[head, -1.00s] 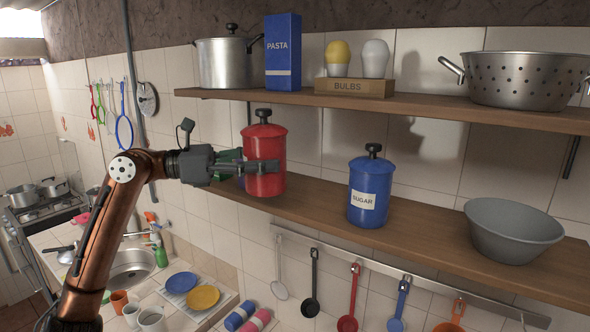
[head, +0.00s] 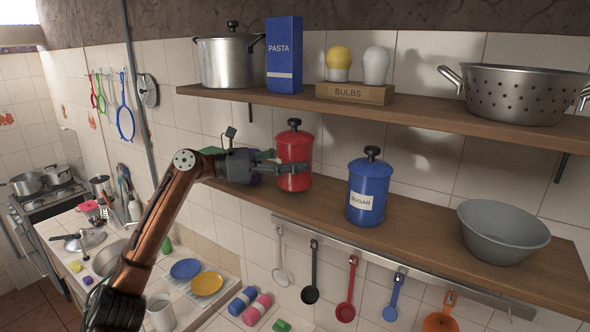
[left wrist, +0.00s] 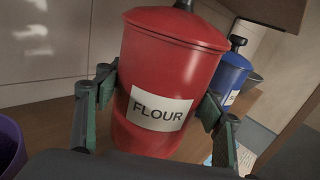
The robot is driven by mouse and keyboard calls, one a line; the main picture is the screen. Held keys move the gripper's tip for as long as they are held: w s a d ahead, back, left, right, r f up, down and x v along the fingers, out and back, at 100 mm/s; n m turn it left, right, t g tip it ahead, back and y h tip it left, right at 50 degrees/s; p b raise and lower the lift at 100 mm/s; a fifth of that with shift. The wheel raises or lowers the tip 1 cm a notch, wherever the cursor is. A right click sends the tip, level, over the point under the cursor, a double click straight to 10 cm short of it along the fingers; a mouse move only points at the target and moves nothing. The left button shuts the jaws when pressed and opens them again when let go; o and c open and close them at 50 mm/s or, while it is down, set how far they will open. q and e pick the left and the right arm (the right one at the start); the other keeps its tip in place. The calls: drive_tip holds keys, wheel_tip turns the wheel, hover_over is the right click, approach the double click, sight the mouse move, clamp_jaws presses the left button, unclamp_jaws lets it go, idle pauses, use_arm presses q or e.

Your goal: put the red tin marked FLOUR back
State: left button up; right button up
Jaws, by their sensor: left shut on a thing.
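The red tin (head: 295,153) with a black knob is in my left gripper (head: 283,167), at the lower shelf (head: 420,236). In the left wrist view the red tin (left wrist: 170,75) shows its FLOUR label facing me, between the two fingers of my left gripper (left wrist: 158,105). The gripper is shut on it. The tin looks upright in the head view; whether its base touches the shelf I cannot tell. The blue SUGAR tin (head: 367,190) stands on the lower shelf to the right of the red tin. My right gripper is not in view.
A grey bowl (head: 502,236) stands on the lower shelf at right. A purple thing (left wrist: 10,145) is close by at left in the wrist view. The upper shelf (head: 430,113) holds a pot (head: 228,62), PASTA box (head: 284,55), bulbs and colander (head: 522,95). Shelf is free between the tins.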

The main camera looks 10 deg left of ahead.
use_arm(q)
wheel_tip(320, 180, down, 2)
drive_tip(key=shift+d+f+p, duration=0.15)
drive_tip(key=shift+f+p, duration=0.05)
drive_tip(key=shift+p, duration=0.15)
drive_tip(key=shift+w+f+p, duration=0.1)
drive_tip(key=shift+w+p, duration=0.05)
drive_tip(key=shift+p, duration=0.2)
drive_tip(key=shift+f, duration=0.25)
drive_tip(key=shift+f, duration=0.1)
drive_tip(key=o, duration=1.3)
drive_tip(key=shift+f, duration=0.1)
